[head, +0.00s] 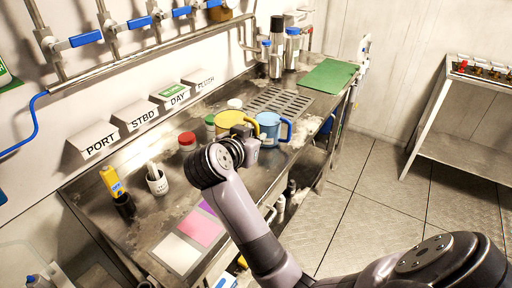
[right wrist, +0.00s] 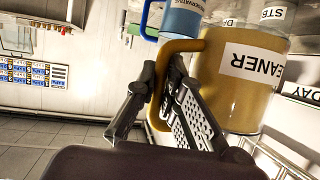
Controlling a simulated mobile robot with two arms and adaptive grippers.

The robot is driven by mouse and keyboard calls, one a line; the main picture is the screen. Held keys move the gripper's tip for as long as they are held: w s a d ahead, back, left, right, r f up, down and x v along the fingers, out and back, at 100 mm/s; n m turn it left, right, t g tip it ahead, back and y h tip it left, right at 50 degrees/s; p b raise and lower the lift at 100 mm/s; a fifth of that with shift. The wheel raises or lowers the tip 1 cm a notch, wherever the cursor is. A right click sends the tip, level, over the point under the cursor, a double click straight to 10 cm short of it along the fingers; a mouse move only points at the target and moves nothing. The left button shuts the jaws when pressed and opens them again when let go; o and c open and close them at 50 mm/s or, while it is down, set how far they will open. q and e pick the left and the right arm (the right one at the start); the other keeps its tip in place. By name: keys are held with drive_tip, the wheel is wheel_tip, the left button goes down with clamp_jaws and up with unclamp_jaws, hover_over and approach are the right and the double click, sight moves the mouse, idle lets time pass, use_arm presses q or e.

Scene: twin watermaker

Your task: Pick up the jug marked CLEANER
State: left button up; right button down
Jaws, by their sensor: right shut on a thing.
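The yellow jug (head: 228,120) stands out over the steel bench in the head view, partly hidden behind my right gripper. In the right wrist view the jug (right wrist: 240,92) shows large, with a white label whose visible letters read "EANER", upside down. My right gripper (head: 248,141) is at its handle. In the right wrist view the fingers (right wrist: 167,100) are closed around the yellow handle. I cannot tell whether the jug's base touches the bench. My left gripper is not in view.
A blue jug (head: 268,127) stands close on the right of the yellow one. A red-lidded jar (head: 187,141) and a white cup (head: 157,181) are to the left. Bins (head: 98,139) line the wall. A green mat (head: 328,75) lies at the far end.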

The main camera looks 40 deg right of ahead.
drive_tip(key=shift+r+p, duration=0.4)
drive_tip(key=shift+r, duration=4.4)
